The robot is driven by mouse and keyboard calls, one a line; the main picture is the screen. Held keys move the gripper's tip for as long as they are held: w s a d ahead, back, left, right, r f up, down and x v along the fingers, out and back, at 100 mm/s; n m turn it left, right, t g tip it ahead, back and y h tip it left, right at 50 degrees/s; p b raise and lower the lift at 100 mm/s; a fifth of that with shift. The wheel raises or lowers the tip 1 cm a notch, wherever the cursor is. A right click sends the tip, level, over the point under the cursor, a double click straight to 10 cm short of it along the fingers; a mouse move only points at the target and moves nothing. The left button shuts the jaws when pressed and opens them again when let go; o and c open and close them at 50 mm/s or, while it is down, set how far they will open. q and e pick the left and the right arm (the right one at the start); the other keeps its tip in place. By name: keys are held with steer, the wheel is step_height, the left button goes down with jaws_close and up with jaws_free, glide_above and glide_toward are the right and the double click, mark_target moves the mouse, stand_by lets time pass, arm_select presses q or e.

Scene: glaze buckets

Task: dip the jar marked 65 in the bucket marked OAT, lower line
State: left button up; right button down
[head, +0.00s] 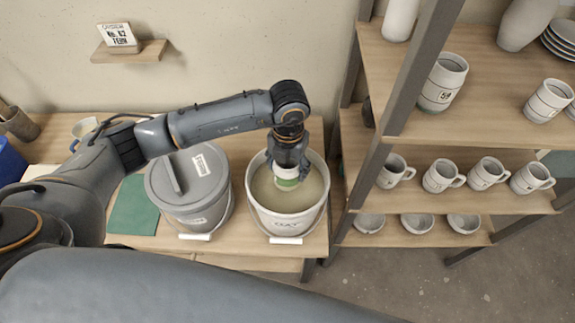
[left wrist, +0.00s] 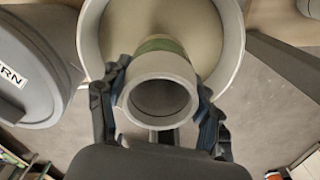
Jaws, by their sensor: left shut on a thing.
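The OAT bucket (head: 265,215) stands open at the right end of the bench, full of pale beige glaze (head: 311,190). My left gripper (head: 287,160) is over its mouth, shut on a pale grey jar (head: 286,172) with a green band low on its wall. In the left wrist view the jar (left wrist: 160,72) shows its open, empty mouth to the camera, between the two fingers. The jar is upright inside the bucket's outline; I cannot tell whether its foot touches the glaze. No number shows on it. My right gripper is out of view.
A lidded grey bucket (head: 180,212), labelled FERN in the left wrist view, stands close left of the OAT bucket. A rack post (head: 362,170) rises just right. Its shelves hold mugs (head: 440,177), bowls (head: 417,222) and a marked jar (head: 440,82). A green cloth (head: 133,210) lies left.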

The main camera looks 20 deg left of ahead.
arm_select(q)
step_height(320, 180, up, 8)
steer(key=p, duration=0.4)
steer(key=shift+f+p, duration=0.15)
steer(key=shift+p, duration=0.15)
stand_by(0.4)
